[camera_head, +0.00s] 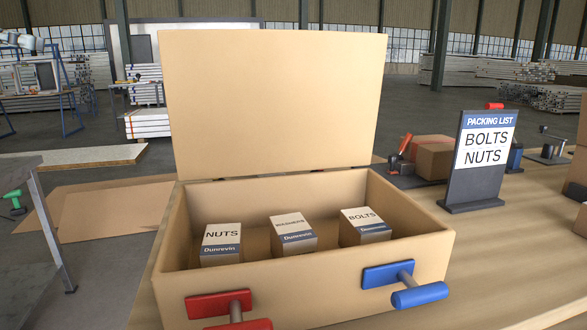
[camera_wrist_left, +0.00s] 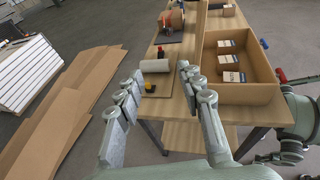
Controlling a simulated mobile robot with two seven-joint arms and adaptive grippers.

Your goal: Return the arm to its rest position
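My left gripper (camera_wrist_left: 160,72) shows in the left wrist view with its two fingers apart and nothing between them. It is over the table's edge region, left of the open wooden crate (camera_wrist_left: 265,95) in that picture, and apart from it. In the head view the crate (camera_head: 330,268) stands on the table with its lid (camera_head: 275,105) raised. A nuts box (camera_head: 221,243), a middle box with a blurred label (camera_head: 293,233) and a bolts box (camera_head: 364,226) stand inside.
The crate front carries a red handle (camera_head: 219,304) and a blue handle (camera_head: 404,280). A packing list sign (camera_head: 481,160) reading bolts and nuts stands right of it. A cardboard box (camera_head: 433,158) is behind. Flat cardboard sheets (camera_wrist_left: 70,105) lie on the floor beside the table (camera_wrist_left: 182,134).

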